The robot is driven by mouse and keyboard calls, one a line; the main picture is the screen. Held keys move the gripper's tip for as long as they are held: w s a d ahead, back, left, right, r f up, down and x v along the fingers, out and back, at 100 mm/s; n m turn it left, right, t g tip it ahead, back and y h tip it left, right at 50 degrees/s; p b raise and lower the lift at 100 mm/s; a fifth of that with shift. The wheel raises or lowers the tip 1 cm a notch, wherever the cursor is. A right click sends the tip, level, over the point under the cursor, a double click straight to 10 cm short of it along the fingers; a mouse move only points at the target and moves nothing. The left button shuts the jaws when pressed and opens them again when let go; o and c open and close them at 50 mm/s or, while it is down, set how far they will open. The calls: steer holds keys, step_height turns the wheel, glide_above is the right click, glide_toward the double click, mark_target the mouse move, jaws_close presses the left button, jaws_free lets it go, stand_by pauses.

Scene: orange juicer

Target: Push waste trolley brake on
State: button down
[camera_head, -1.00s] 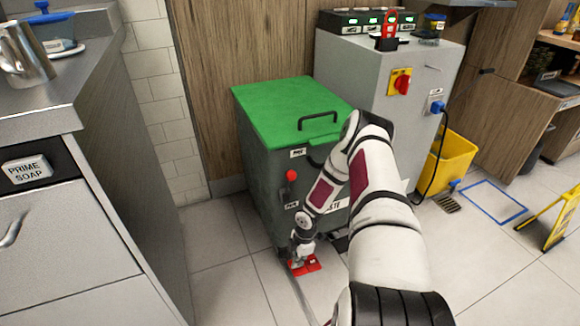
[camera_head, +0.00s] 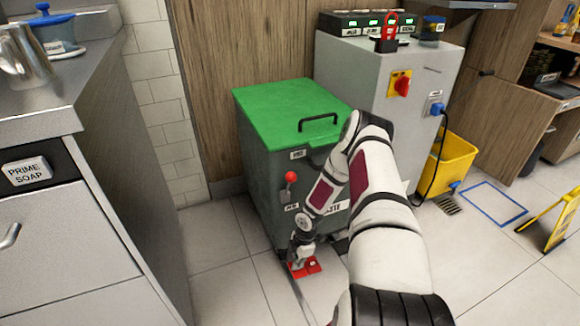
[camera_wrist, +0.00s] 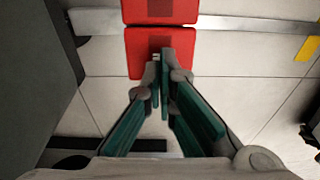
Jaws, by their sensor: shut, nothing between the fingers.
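The waste trolley (camera_head: 262,165) is a dark grey bin with a green lid, a black lid handle and a red knob on its front. Its red brake pedal (camera_head: 313,266) sits low at the front, near the floor. In the wrist view the pedal shows as two red pads, a far one (camera_wrist: 160,10) and a near one (camera_wrist: 135,52). My gripper (camera_head: 300,262) is shut and empty, pointing down at the pedal. In the wrist view its fingertips (camera_wrist: 164,58) overlap the near pad; I cannot tell whether they touch it.
A steel counter (camera_head: 130,170) stands at the left. A grey cabinet (camera_head: 350,75) with a red switch stands behind the trolley at the right. A yellow bucket (camera_head: 457,155) and a yellow floor sign (camera_head: 562,222) are further right. The tiled floor left of the trolley is clear.

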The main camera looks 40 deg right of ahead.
steer(key=shift+r+p, duration=1.75)
steer(key=shift+r, duration=1.2)
steer(key=shift+s, duration=0.1)
